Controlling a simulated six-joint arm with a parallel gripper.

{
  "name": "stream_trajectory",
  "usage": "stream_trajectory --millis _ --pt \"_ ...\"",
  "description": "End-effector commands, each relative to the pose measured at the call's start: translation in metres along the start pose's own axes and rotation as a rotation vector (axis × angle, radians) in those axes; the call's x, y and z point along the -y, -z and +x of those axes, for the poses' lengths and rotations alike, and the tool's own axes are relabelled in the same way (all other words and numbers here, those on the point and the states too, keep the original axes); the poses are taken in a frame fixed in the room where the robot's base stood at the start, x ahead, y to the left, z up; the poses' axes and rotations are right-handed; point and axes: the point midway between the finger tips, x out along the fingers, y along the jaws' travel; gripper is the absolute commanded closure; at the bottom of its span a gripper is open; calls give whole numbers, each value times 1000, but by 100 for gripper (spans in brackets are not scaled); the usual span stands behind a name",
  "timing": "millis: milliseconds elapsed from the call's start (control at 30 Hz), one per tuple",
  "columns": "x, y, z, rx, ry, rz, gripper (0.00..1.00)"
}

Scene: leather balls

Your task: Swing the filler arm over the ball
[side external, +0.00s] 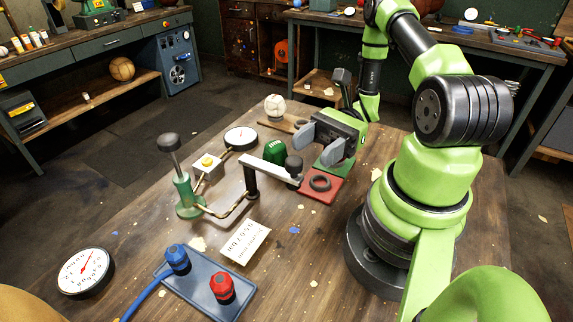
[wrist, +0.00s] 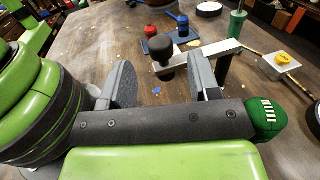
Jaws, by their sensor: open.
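The filler arm (side external: 268,168) is a pale grey bar on a black post, with a black knob (side external: 293,165) at its right end beside the red plate (side external: 333,188). A whitish ball (side external: 275,105) sits farther back, by a wooden board. My gripper (side external: 320,141) is open and empty, above and behind the knob end. In the wrist view the knob (wrist: 164,52) shows beyond my fingers, in line with the gap between them. The bar (wrist: 207,50) runs right from it.
A green domed object (side external: 275,152) stands close behind the bar and right of my fingers in the wrist view. A gauge (side external: 240,138), a yellow button (side external: 207,162) and a green pump (side external: 187,195) stand left. Blue and red valves (side external: 220,286) are in front.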

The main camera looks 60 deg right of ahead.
Motion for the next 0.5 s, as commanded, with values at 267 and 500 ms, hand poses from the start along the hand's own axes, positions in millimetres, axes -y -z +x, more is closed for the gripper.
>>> stream_trajectory --millis 267,500 --pt "-1 0 35 11 0 8 44" --pt "0 0 67 9 1 6 44"
